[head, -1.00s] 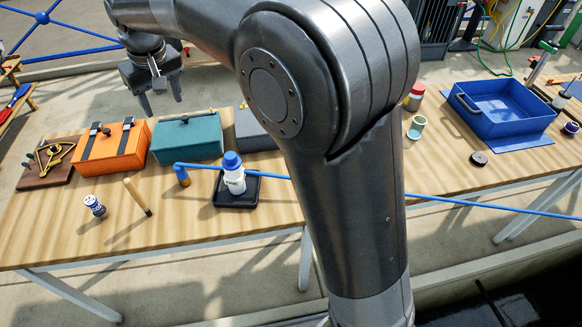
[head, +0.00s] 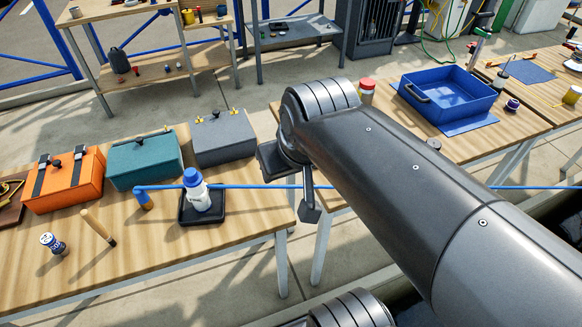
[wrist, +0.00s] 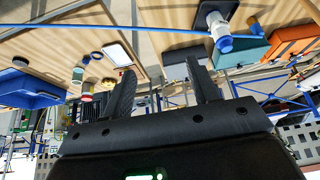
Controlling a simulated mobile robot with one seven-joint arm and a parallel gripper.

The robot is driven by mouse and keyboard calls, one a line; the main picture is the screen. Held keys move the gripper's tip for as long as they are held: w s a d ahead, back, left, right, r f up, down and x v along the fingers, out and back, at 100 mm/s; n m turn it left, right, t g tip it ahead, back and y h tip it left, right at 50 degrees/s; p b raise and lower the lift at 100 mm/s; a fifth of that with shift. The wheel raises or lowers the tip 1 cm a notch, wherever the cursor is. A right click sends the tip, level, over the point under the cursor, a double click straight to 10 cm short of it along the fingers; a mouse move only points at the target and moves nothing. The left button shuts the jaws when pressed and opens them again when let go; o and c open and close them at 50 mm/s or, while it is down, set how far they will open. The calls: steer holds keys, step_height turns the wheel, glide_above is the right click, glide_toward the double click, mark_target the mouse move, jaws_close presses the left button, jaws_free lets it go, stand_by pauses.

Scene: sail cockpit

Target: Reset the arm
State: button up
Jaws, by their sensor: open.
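My gripper shows in the wrist view (wrist: 162,88) with its two dark fingers well apart and nothing between them. In the head view the gripper (head: 308,200) is mostly hidden behind my own arm, over the gap between the two wooden benches. One finger hangs down there beside the blue rail. My arm reaches in from the lower right and is bent near the middle.
A blue-capped white bottle (head: 196,188) stands on a black tray (head: 186,218) on the left bench. Orange (head: 62,188), teal (head: 145,160) and grey (head: 222,140) boxes stand behind. A blue rail (head: 240,186) crosses near the gripper. A blue bin (head: 450,97) is at right.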

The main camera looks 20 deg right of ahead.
steer(key=shift+s+d+f, duration=0.35)
steer(key=shift+s+f, duration=0.2)
steer(key=shift+s, duration=0.15)
